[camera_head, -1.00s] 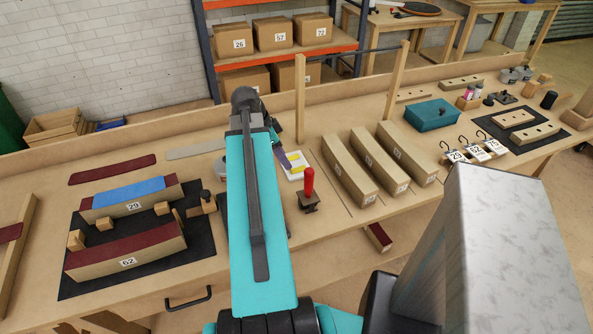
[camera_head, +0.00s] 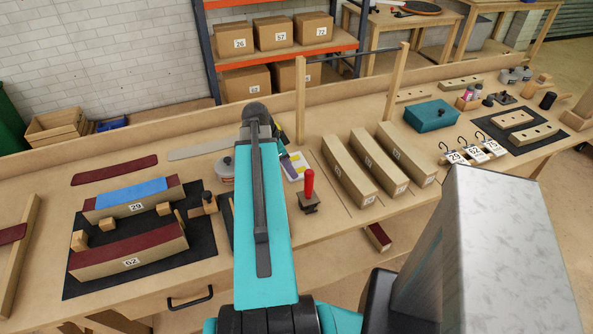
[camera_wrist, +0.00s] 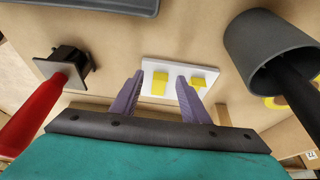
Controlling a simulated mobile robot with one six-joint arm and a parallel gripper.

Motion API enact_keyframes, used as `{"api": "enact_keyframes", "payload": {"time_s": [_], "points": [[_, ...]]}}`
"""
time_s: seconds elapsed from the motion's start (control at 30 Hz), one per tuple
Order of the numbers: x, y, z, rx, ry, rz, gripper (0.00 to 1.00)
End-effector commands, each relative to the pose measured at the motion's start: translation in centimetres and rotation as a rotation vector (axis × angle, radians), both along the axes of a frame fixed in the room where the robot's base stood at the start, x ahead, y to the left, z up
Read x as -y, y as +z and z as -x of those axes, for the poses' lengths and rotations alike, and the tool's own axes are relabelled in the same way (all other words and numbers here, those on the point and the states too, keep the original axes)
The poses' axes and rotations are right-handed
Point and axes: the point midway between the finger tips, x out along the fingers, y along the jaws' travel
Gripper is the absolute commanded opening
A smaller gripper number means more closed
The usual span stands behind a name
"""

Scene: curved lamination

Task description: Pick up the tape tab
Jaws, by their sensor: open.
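Two yellow tape tabs lie on a small white card (camera_wrist: 176,66) in the wrist view. One tab (camera_wrist: 160,85) sits between my gripper's purple fingers; the other tab (camera_wrist: 207,76) lies just right of the right finger, which partly covers it. My gripper (camera_wrist: 160,82) is open and empty, its fingertips over the card. Whether they touch it I cannot tell. In the head view the card (camera_head: 299,170) shows beside my arm, and my gripper (camera_head: 292,163) hides part of it.
A red-handled tool (camera_head: 309,188) stands close to the card, also seen in the wrist view (camera_wrist: 35,106). A dark grey cylinder (camera_wrist: 262,45) stands on the card's other side. Curved blocks (camera_head: 350,173) stand to the right; a black mat (camera_head: 200,248) with forms lies left.

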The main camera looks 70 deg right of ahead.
Motion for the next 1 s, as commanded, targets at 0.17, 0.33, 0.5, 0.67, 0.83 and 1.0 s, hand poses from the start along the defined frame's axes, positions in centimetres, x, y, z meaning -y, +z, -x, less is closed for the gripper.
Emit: {"api": "enact_keyframes", "payload": {"time_s": [0.17, 0.33, 0.5, 0.67, 0.83, 1.0], "points": [[0.08, -0.24, 0.08, 0.001, 0.0, 0.001, 0.41], [0.07, -0.22, 0.1, 0.0, -0.001, 0.0, 0.41], [0.07, -0.21, 0.11, 0.0, -0.001, 0.0, 0.41], [0.08, -0.2, 0.11, 0.0, -0.001, 0.0, 0.33], [0.08, -0.19, 0.12, 0.0, -0.001, 0.0, 0.04], [0.08, -0.2, 0.13, 0.0, -0.001, 0.0, 0.0]]}}
